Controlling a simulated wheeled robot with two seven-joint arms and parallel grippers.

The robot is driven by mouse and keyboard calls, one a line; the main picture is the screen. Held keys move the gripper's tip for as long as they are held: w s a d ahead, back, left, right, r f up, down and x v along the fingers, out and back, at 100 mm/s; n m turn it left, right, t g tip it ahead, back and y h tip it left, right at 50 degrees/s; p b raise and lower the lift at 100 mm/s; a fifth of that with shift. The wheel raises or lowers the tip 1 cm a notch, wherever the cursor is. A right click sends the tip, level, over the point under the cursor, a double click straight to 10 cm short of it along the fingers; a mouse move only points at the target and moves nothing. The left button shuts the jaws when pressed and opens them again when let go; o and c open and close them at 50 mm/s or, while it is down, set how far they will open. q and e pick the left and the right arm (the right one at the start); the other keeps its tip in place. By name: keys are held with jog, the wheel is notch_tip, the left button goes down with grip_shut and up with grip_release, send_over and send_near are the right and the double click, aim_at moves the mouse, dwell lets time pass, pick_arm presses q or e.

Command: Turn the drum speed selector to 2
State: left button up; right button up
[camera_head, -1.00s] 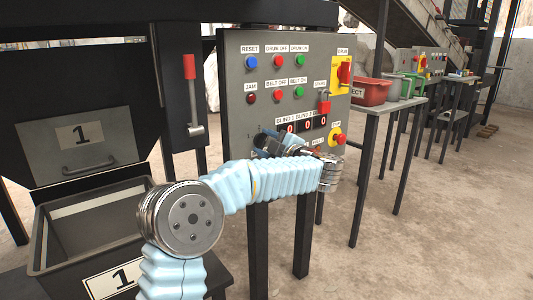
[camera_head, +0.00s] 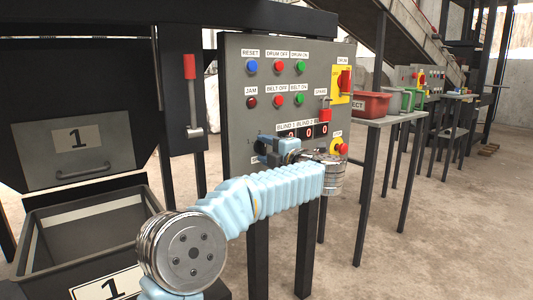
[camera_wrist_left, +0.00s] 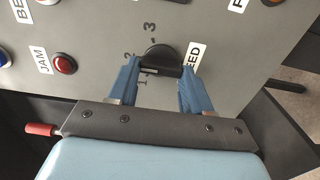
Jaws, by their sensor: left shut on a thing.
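The drum speed selector (camera_wrist_left: 160,58) is a black round knob on the grey control panel, with the marks 1, 2 and 3 along its left side in the left wrist view. My left gripper (camera_wrist_left: 158,72) has its two blue fingers on either side of the knob and is shut on it. The fingers and knob hide part of the label, which reads "EED". I cannot tell for sure which mark the knob points at. My right gripper is not in view.
The control panel (camera_head: 238,100) carries several buttons, a red-handled switch (camera_head: 324,110) and an emergency stop (camera_head: 340,149). A red-handled lever (camera_head: 190,90) stands to its left. A bin (camera_head: 90,220) is at the lower left. A red box (camera_head: 371,104) sits on a table to the right.

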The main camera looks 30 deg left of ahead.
pick_arm(q)
jog(key=shift+f, duration=0.1)
jog(key=o, duration=1.1)
jog(key=shift+c, duration=0.2)
jog(key=shift+d, duration=0.1)
jog(key=v, duration=1.3)
jog(key=shift+s+d, duration=0.2)
jog(key=shift+d, duration=0.1)
